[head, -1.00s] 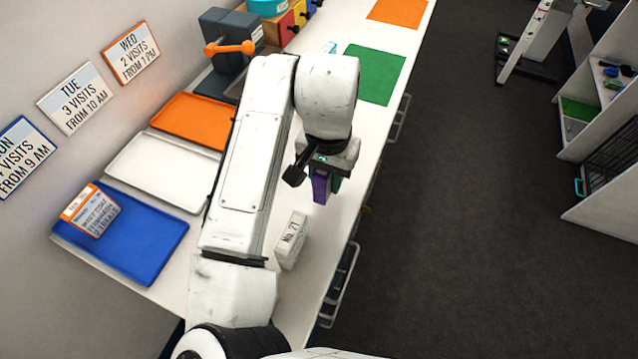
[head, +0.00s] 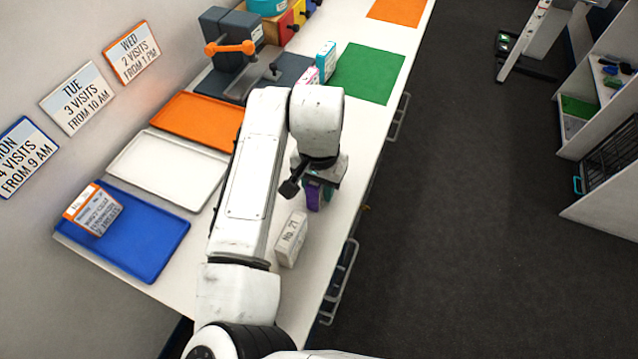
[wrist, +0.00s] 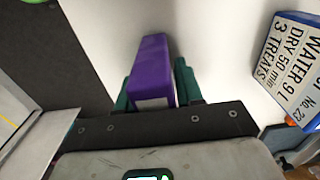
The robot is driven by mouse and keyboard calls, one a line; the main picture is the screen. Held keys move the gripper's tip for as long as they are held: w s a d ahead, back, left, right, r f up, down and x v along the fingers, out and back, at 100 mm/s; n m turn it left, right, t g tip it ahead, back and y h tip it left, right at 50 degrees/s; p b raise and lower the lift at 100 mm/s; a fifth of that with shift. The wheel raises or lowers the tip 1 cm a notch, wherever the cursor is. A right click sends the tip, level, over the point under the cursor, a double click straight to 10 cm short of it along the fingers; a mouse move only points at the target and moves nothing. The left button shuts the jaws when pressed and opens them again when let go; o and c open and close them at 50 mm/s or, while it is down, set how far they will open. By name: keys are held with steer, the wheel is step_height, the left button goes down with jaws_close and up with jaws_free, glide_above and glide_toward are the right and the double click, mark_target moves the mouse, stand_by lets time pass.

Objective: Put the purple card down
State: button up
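The purple card (head: 313,197) is a thick block, upright between the fingers of my gripper (head: 320,190) over the white counter. In the wrist view the purple card (wrist: 152,65) sits between two dark green fingers, one on each side, and my gripper (wrist: 155,88) looks shut on it. Its lower end is low over the counter; I cannot tell whether it touches. A white card marked No. 21 (head: 291,238) stands on the counter just nearer to me.
Blue (head: 150,240), white (head: 165,170) and orange (head: 200,120) trays line the wall side. An orange-edged card (head: 95,208) is on the blue tray. Teal (head: 325,60) and pink (head: 309,76) cards stand by a green mat (head: 370,72). A blue-edged card (wrist: 287,65) is close in the wrist view.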

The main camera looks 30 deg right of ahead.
steer(key=o, duration=0.4)
steer(key=shift+c, duration=0.2)
step_height(320, 180, up, 12)
steer(key=shift+r+b, duration=0.2)
steer(key=shift+b, duration=0.3)
steer(key=s+d+f+n+t+h, duration=0.2)
steer(key=d+f+h, duration=0.1)
steer(key=d, duration=0.6)
steer(key=s+d+f+n+t+h, duration=0.1)
steer(key=d+f+n+h, duration=0.1)
steer(key=d, duration=0.8)
steer(key=s+a+f+n+g+y, duration=0.1)
steer(key=s+a+f+n+y, duration=0.1)
steer(key=s+a+f, duration=0.3)
steer(key=s+a+f+n+g+y, duration=0.1)
steer(key=s+a+f+n, duration=0.3)
steer(key=s+f, duration=0.8)
steer(key=s+a+y, duration=0.1)
steer(key=s+a, duration=0.1)
steer(key=s, duration=0.1)
steer(key=shift+a+f+y, duration=0.15)
steer(key=shift+f+y, duration=0.1)
steer(key=shift+y, duration=0.15)
